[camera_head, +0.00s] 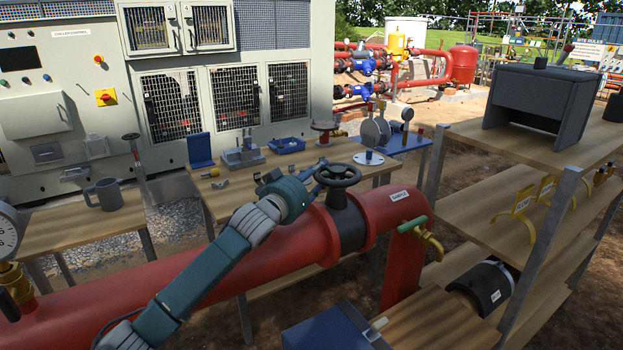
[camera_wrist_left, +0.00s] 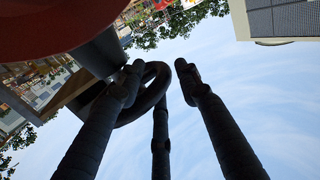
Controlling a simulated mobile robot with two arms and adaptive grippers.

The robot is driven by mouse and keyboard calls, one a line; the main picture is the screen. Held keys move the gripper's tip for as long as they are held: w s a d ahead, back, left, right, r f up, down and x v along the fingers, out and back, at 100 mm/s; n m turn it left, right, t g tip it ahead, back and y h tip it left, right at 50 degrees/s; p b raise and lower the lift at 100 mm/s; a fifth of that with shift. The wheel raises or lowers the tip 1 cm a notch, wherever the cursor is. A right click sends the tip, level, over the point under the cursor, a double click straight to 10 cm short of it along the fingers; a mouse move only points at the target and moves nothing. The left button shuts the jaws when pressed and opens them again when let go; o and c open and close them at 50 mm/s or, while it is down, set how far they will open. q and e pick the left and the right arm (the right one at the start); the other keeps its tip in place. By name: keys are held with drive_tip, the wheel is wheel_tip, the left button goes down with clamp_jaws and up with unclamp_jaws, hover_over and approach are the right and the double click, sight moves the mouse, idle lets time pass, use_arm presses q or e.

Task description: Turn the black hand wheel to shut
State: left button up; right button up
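The black hand wheel (camera_head: 338,174) sits on top of a black valve body (camera_head: 349,228) on the thick red pipe. My left gripper (camera_head: 313,182) reaches the wheel's left side from the lower left. In the left wrist view, the wheel (camera_wrist_left: 158,100) shows as a dark ring behind and between the dark fingers of the left gripper (camera_wrist_left: 160,76). The fingers are spread, with one standing apart at the right and sky showing between it and the others. Contact with the rim cannot be told. My right gripper is in neither view.
The red pipe (camera_head: 275,245) runs across the foreground, with a green-handled tap (camera_head: 425,232) at its right end. A wooden bench with a blue tray (camera_head: 287,145) and small parts stands behind. Wooden shelves (camera_head: 475,205) stand at right, a grey chiller cabinet (camera_head: 85,85) at back left.

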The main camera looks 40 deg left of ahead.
use_arm(q)
drive_tip(key=s+d, duration=0.1)
drive_tip(key=s, duration=1.1)
drive_tip(key=shift+d, duration=0.15)
drive_tip(key=shift+f, duration=0.1)
